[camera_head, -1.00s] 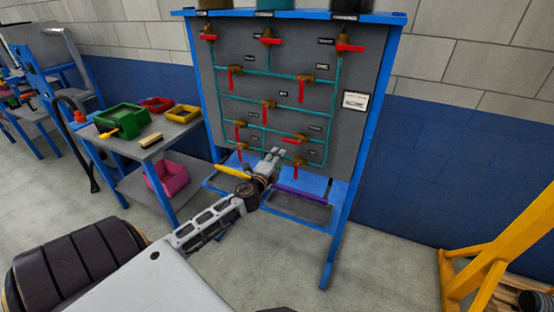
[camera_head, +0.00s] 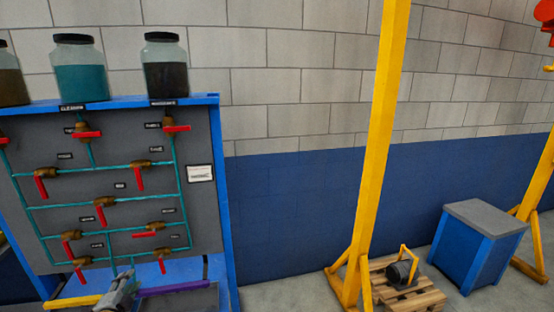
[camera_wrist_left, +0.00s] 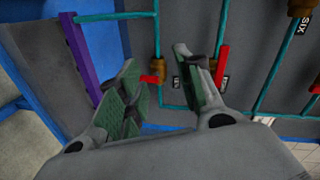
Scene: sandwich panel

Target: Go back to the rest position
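My left gripper (camera_head: 124,284) is in front of the lower edge of the grey valve panel (camera_head: 205,228) at the bottom left of the head view. In the left wrist view my left gripper (camera_wrist_left: 158,62) has its green-padded fingers spread with nothing held between them. A brass valve (camera_wrist_left: 157,70) with a red handle shows behind the gap, and a red handle (camera_wrist_left: 222,66) shows just beside the right finger. Whether the fingers touch either is hard to tell. My right gripper is not in view.
Jars, including a teal one (camera_head: 80,80), stand on top of the panel. A yellow frame (camera_head: 378,150) stands right of it, with a pallet (camera_head: 425,296) at its foot. A blue cabinet (camera_head: 481,245) stands further right. Some floor between panel and frame is clear.

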